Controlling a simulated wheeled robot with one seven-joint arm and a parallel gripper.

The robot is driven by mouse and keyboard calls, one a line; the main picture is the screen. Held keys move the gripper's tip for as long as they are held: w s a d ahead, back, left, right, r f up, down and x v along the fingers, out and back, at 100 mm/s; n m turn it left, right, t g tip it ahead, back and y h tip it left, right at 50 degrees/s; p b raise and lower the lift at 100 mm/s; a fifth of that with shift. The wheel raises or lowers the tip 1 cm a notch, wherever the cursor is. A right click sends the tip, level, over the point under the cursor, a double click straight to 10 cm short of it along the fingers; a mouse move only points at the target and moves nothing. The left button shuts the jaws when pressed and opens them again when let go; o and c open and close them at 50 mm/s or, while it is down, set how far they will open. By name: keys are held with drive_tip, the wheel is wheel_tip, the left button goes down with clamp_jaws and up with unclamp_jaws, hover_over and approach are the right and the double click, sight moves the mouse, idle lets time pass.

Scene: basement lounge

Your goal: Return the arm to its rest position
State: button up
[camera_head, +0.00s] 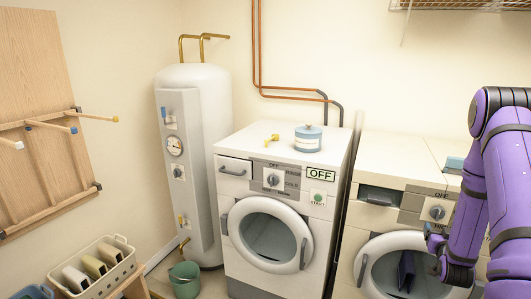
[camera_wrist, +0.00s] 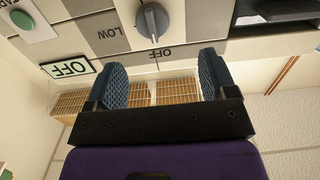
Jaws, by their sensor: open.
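My purple arm (camera_head: 490,185) comes down the right side of the head view. My gripper (camera_wrist: 162,62) is open and empty in the wrist view, its two blue ridged fingers apart. A grey dial (camera_wrist: 152,21) on a control panel shows upside down just beyond the fingers; no contact is visible. An OFF sign (camera_wrist: 70,67) and a green button (camera_wrist: 20,25) are beside it.
Baskets (camera_head: 100,268) and a green bucket (camera_head: 185,280) are at lower left. The right machine's round door (camera_head: 372,262) is close to my arm. A wire shelf (camera_head: 465,4) hangs above.

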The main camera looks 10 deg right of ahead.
drive_tip(key=w+a+r+n+g+y, duration=0.1)
drive_tip(key=a+r+g+y, duration=0.15)
drive_tip(key=a+r, duration=0.8)
drive_tip(key=a+r+n+g+y, duration=0.25)
drive_tip(key=a+r, duration=0.55)
drive_tip(key=r, duration=0.6)
drive_tip(key=s+a+r+g+y, duration=0.1)
drive_tip(key=s+a+r, duration=0.2)
drive_tip(key=s, duration=0.6)
drive_tip(key=s+a+r+n+g+y, duration=0.1)
drive_tip(key=s+a+r+g, duration=0.1)
drive_tip(key=s+a, duration=0.6)
drive_tip(key=s+a+r+n+g+y, duration=0.1)
drive_tip(key=s+a+r, duration=0.3)
drive_tip(key=s, duration=0.7)
drive_tip(key=shift+s+a+r+g+y, duration=0.2)
drive_tip(key=shift+a+g+y, duration=0.25)
drive_tip(key=shift+a, duration=0.4)
drive_tip(key=shift+w+n, duration=0.1)
drive_tip(key=shift+n, duration=0.15)
drive_tip(key=shift+c, duration=0.4)
